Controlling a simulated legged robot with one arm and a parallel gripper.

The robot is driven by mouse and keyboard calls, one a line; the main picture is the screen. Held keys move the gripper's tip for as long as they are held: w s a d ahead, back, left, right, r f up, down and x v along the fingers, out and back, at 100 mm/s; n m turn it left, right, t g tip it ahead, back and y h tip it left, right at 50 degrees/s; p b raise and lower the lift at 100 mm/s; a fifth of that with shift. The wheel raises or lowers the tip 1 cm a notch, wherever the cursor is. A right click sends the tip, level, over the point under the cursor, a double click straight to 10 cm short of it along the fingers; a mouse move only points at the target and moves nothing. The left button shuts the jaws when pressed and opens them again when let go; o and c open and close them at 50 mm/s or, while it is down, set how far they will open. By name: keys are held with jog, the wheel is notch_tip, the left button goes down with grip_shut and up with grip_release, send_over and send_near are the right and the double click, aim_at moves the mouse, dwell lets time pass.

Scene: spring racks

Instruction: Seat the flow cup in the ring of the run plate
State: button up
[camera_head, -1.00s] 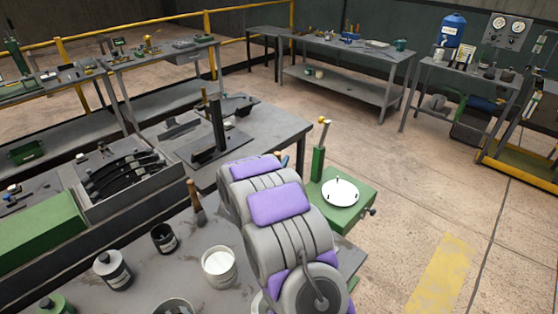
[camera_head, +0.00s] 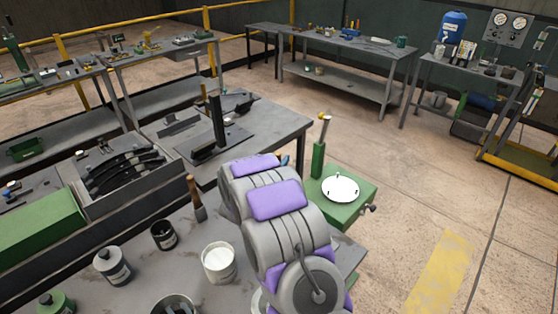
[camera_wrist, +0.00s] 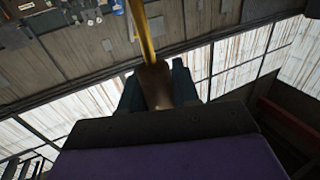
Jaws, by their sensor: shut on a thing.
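My gripper is shut on a brown handle-like piece (camera_wrist: 155,85) between its dark blue fingers (camera_wrist: 157,92) in the wrist view. A yellow rod (camera_wrist: 145,38) runs up from the brown piece in the picture. I cannot tell whether this is part of the flow cup; no cup shape shows there. In the head view my arm hides most of the gripper. A white round plate (camera_head: 341,188) lies on a green block (camera_head: 350,210) at right of the arm. I cannot make out a ring or tell whether this is the run plate.
A green post (camera_head: 318,160) stands beside the white plate. A dark stand (camera_head: 217,122) rises at the bench's back. A brush (camera_head: 196,197), a white-filled pot (camera_head: 219,262), a black pot (camera_head: 164,235) and a grey bottle (camera_head: 112,265) are left of my arm. Open floor lies right.

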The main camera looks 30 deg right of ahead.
jog(key=shift+f, duration=0.35)
jog(key=o, duration=1)
jog(key=shift+o, duration=0.2)
